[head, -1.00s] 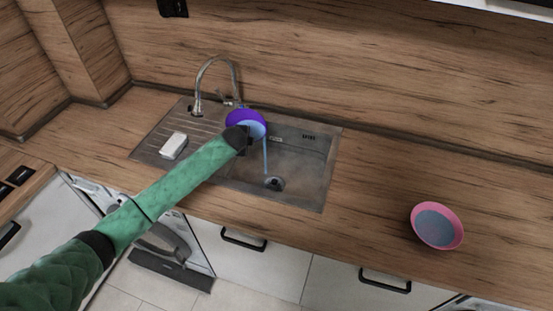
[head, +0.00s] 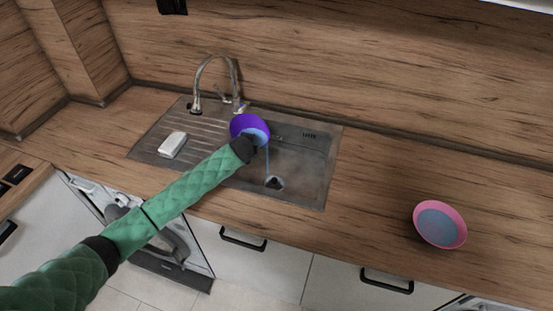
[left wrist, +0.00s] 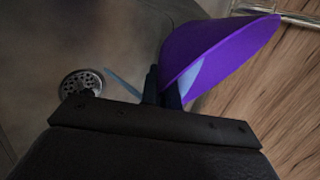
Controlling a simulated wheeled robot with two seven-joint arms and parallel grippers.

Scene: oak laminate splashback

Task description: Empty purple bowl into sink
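The purple bowl (head: 247,124) is tilted over the left part of the sink (head: 305,165) in the head view. A thin blue stream of liquid (head: 267,160) runs from its lower edge towards the drain (head: 274,183). Light blue liquid still shows inside the bowl. My left gripper (head: 250,143) is at the bowl's near side. In the left wrist view its fingers (left wrist: 163,87) are closed on the wall of the purple bowl (left wrist: 215,50), and the drain (left wrist: 82,82) is to the left. My right gripper is not in view.
A pink bowl (head: 440,223) with blue-grey contents stands on the counter at the right. A curved faucet (head: 214,60) rises behind the sink. A white block (head: 172,145) lies on the ribbed drainer. The counter between sink and pink bowl is clear.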

